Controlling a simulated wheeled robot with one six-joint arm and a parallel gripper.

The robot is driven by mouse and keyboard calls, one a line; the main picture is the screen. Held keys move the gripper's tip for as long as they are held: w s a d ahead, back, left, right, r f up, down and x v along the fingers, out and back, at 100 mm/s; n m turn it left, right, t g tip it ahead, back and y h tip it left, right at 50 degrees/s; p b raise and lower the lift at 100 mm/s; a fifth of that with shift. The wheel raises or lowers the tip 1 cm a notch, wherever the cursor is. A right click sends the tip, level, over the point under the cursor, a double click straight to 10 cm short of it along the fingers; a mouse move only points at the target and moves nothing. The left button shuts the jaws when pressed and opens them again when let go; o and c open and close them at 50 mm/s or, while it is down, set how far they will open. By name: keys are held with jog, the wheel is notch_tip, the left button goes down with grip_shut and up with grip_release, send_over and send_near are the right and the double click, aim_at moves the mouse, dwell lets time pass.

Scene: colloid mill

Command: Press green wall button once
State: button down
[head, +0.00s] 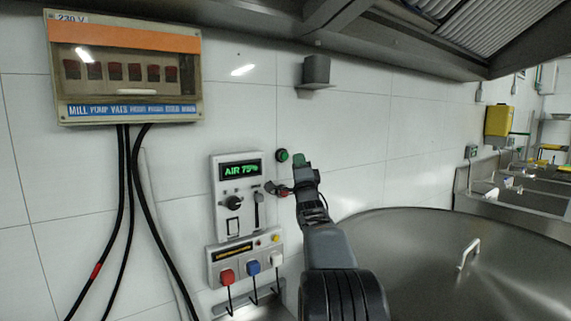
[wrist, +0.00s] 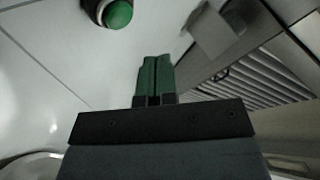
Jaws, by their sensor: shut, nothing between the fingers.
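The green wall button (head: 282,155) is a small round green cap in a dark ring on the white tiled wall, right of the AIR display panel. It also shows at the top left of the wrist view (wrist: 117,14), partly cut off by the top edge. My gripper (head: 298,159) has green fingertips and is right beside the button in the head view. In the wrist view the fingers (wrist: 154,75) are shut together with nothing between them, and appear below and right of the button, apart from it in the picture. The depth gap to the wall is hard to tell.
The AIR panel (head: 239,194) with a knob and switch is left of my arm. Below it is a box with red, blue and white plugs (head: 246,262). A breaker box (head: 124,68) hangs upper left. A large steel lid (head: 445,265) lies right. A grey bracket (head: 316,72) is above.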

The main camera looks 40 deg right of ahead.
jog(key=shift+s+b, duration=0.6)
jog(key=shift+s, duration=0.55)
jog(key=w+d+f+n+g, duration=0.25)
jog(key=f+g, duration=0.45)
jog(key=f, duration=0.5)
jog(key=s+a+f+n+g+y+p, duration=0.1)
jog(key=s+a+f+n+g+y, duration=0.15)
jog(key=f, duration=0.25)
jog(key=s+a+f+n+g+y, duration=0.1)
jog(key=a+f+n+g+y, duration=0.15)
jog(key=f, duration=0.25)
jog(key=s+a+f+n+g+y+p, duration=0.1)
jog(key=s+a+f+n+g+y, duration=0.15)
jog(key=s+a+f+n, duration=0.4)
jog(key=s+a+f+n+g+y+p, duration=0.1)
jog(key=s+a+f+g+p, duration=0.15)
jog(key=a, duration=0.75)
jog(key=s+a+r+n+g+y+p, duration=0.1)
jog(key=s+a+n, duration=0.5)
jog(key=s+a, duration=0.6)
jog(key=a+g+y+p, duration=0.1)
jog(key=a+g+y, duration=0.1)
jog(key=shift+s+a+r, duration=0.25)
jog(key=shift+s+a, duration=0.1)
jog(key=shift+a, duration=0.05)
